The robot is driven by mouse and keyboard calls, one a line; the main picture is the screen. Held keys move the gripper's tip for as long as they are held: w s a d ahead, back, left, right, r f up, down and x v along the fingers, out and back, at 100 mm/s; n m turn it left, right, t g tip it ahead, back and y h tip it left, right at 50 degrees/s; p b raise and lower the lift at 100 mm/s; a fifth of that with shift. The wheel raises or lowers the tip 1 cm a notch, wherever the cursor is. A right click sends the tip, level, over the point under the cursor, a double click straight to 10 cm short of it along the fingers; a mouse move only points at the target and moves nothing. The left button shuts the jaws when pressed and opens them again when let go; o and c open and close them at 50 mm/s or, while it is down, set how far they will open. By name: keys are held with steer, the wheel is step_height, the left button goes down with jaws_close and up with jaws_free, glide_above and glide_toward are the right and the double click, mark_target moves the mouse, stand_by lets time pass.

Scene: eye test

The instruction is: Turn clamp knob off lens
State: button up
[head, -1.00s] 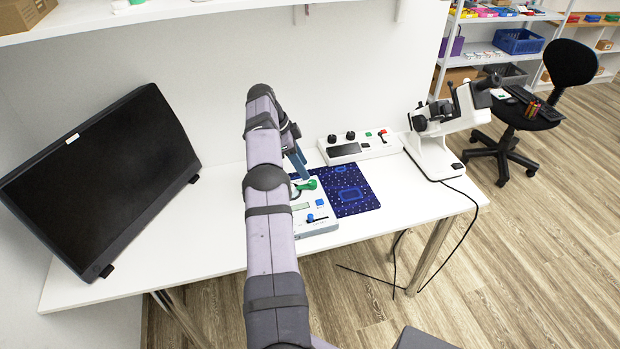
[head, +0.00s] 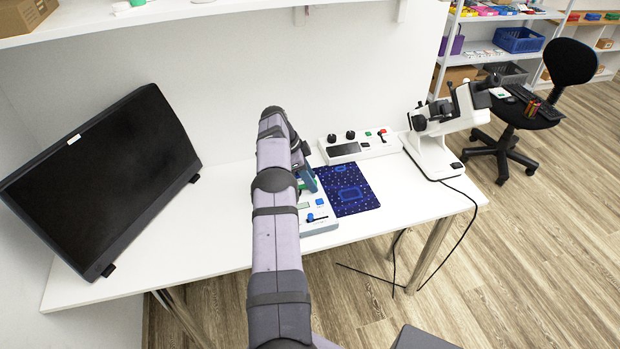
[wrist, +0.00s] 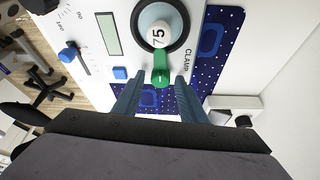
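The green clamp knob (wrist: 161,72) shows in the wrist view as a lever pointing down the picture, beside the printed word CLAMP. Its upper end meets a white round lens piece (wrist: 158,35) marked 75, set in a black ring. These sit on a white device (wrist: 95,45), also visible in the head view (head: 322,228). My gripper (wrist: 160,78) is open, its two blue-grey fingers to either side of the knob's lower end with gaps on both sides. I cannot tell whether the fingertips are down at knob height. In the head view my arm hides most of the knob.
The device has a display (wrist: 108,33), a blue button (wrist: 120,73) and a blue slider (wrist: 69,54). A blue patterned mat (head: 352,200) lies beside it. A control box (head: 362,146), a white instrument (head: 432,150) and a monitor (head: 100,180) stand on the white table (head: 200,240).

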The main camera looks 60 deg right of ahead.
jaws_close()
steer(key=c, duration=0.8)
jaws_free()
steer(key=shift+n+t+b, duration=0.3)
steer(key=shift+n+b, duration=0.1)
steer(key=shift+n, duration=0.3)
steer(key=n+t+h+b, duration=0.1)
steer(key=n+b, duration=0.1)
steer(key=n, duration=0.1)
steer(key=shift+s+a+f+n, duration=0.1)
steer(key=shift+n, duration=0.2)
steer(key=n+t+b, duration=0.1)
steer(key=n, duration=0.1)
steer(key=shift+s+n, duration=0.1)
steer(key=shift+n, duration=0.3)
steer(key=n, duration=0.1)
steer(key=n+t, duration=0.1)
steer(key=n, duration=0.1)
steer(key=n+t+p, duration=0.1)
steer(key=n, duration=0.1)
steer(key=shift+s+r+h, duration=0.2)
steer(key=shift+r+h, duration=0.05)
steer(key=shift+h, duration=0.05)
steer(key=n+t, duration=0.1)
steer(key=n, duration=0.4)
steer(key=shift+s+f+t+y, duration=0.1)
steer(key=shift+f+t+y, duration=0.05)
steer(key=shift+t+y, duration=0.25)
steer(key=shift+n, duration=0.4)
